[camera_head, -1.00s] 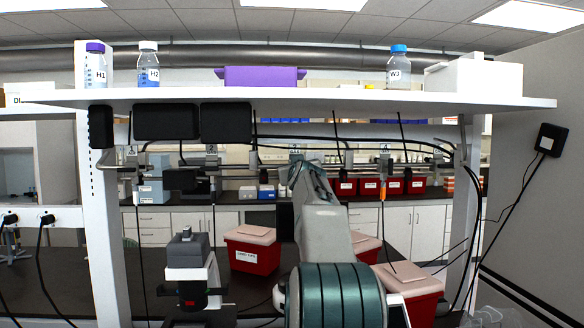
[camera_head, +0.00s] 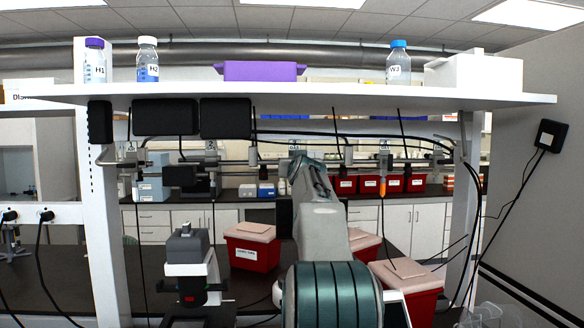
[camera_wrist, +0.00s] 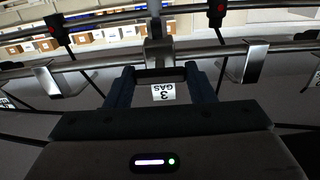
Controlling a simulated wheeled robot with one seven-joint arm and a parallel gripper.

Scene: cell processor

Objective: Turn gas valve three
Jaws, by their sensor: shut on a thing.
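Gas valve three sits on the pipe under the shelf; its metal body (camera_wrist: 157,52) and its "3 GAS" label (camera_wrist: 163,91), upside down, show in the wrist view. My gripper (camera_wrist: 160,74) has its two dark fingers on either side of the valve's handle and is shut on it. The label lies between the fingers. In the head view my arm reaches up to valve three's place, below a small label (camera_head: 297,146), and hides the gripper and most of the valve.
Other valves hang along the same pipe, with valve two (camera_head: 211,152) to the left and valve four (camera_head: 384,158) to the right. The shelf (camera_head: 330,95) overhangs the pipe. Red boxes (camera_head: 252,250) and a dark instrument (camera_head: 188,262) stand on the bench below. Black cables hang nearby.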

